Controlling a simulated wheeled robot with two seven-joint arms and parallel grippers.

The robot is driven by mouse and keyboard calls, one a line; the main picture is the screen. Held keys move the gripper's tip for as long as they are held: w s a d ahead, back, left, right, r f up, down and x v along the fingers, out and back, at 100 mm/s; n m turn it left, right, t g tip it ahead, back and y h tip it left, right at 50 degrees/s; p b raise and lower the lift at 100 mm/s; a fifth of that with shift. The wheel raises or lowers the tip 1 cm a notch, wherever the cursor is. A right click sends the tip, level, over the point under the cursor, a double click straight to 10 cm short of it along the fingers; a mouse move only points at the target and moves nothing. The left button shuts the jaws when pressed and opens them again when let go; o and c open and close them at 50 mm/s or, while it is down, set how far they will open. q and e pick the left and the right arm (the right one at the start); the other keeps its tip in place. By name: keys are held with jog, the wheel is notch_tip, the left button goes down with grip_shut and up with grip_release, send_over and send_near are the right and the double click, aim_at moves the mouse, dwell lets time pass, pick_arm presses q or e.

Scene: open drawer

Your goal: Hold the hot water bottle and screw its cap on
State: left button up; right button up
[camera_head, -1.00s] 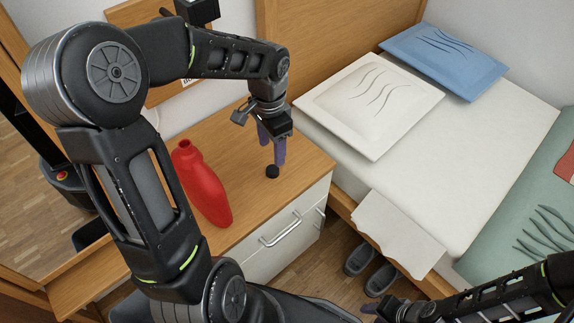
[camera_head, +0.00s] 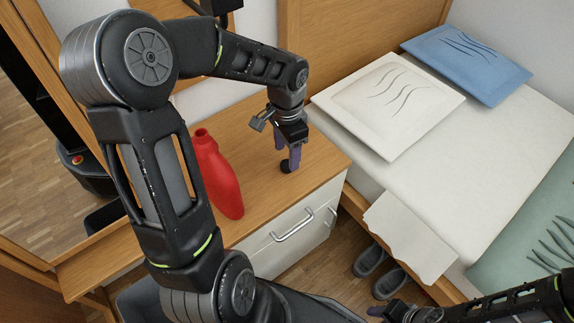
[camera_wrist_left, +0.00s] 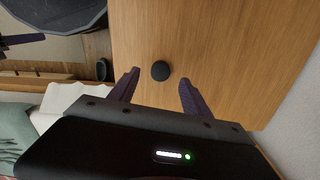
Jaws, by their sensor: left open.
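The black cap (camera_head: 285,167) lies on the cabinet top to the right of the bottle. It also shows in the left wrist view (camera_wrist_left: 160,71), just beyond and between the fingertips. My left gripper (camera_head: 289,160) points down at the cap, open and empty, with purple fingers apart. In the head view its fingers partly cover the cap. My right arm (camera_head: 490,306) enters at the lower right; its gripper (camera_head: 378,311) is cut by the bottom edge.
The cabinet (camera_head: 318,158) has white drawer fronts with metal handles (camera_head: 293,226). A bed (camera_head: 450,150) with a white pillow (camera_head: 388,103) and a blue pillow (camera_head: 467,63) is to the right. Grey slippers (camera_head: 370,260) lie on the floor. The cabinet top around the cap is clear.

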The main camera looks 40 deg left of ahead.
aim_at(286, 164)
pick_arm(q)
notch_tip(286, 164, down, 4)
jog(key=shift+a+f+b, duration=0.1)
jog(key=shift+b, duration=0.4)
grip_shut()
dwell(0.6)
